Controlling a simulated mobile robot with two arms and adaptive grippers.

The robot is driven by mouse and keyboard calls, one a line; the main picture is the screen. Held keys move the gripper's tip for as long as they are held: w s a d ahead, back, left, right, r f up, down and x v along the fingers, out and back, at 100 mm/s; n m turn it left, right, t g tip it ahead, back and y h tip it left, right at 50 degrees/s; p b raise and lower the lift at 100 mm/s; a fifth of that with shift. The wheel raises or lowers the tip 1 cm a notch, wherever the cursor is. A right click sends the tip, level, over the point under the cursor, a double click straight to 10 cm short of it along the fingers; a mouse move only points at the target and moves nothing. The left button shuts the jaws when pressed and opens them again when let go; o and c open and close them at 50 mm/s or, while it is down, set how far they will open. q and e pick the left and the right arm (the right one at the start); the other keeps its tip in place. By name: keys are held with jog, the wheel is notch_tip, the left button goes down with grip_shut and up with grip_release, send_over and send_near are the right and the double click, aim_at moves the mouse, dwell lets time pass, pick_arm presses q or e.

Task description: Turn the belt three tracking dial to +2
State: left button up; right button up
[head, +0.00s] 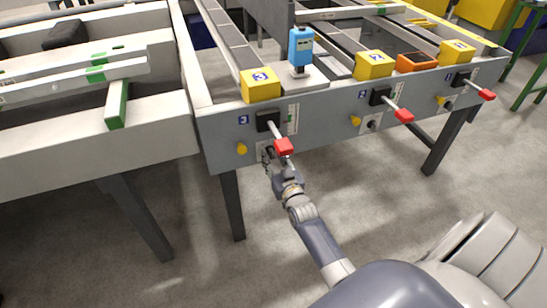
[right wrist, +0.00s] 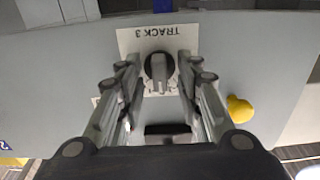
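The belt three tracking dial (right wrist: 160,68) is a round black knob with a grey raised grip. It sits on a white plate marked TRACK 3 (right wrist: 150,38), which appears upside down in the right wrist view. My right gripper (right wrist: 158,70) is open, with one finger on each side of the dial; contact with it cannot be told. In the head view, my right gripper (head: 268,158) is at the front panel (head: 218,133) under the blue 3 label and hides most of the dial. The dial's scale is not readable. My left gripper is not in view.
A red-tipped lever (head: 284,146) projects just above my right gripper. A yellow knob (head: 242,149) is left of the dial. A yellow block marked 3 (head: 260,86) and a blue device (head: 300,48) stand above. Similar levers are farther right. The floor below is clear.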

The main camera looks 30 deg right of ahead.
grip_shut()
jog(key=shift+m, duration=0.4)
jog(key=shift+m+p, duration=0.4)
jog(key=shift+m, duration=1)
jog(key=shift+d+m+p, duration=0.1)
jog(key=shift+m+p, duration=0.25)
jog(key=shift+m, duration=0.75)
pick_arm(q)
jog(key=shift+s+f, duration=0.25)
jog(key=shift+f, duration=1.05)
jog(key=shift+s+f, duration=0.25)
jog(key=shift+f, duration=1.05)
pick_arm(e)
jog(key=shift+m, duration=1)
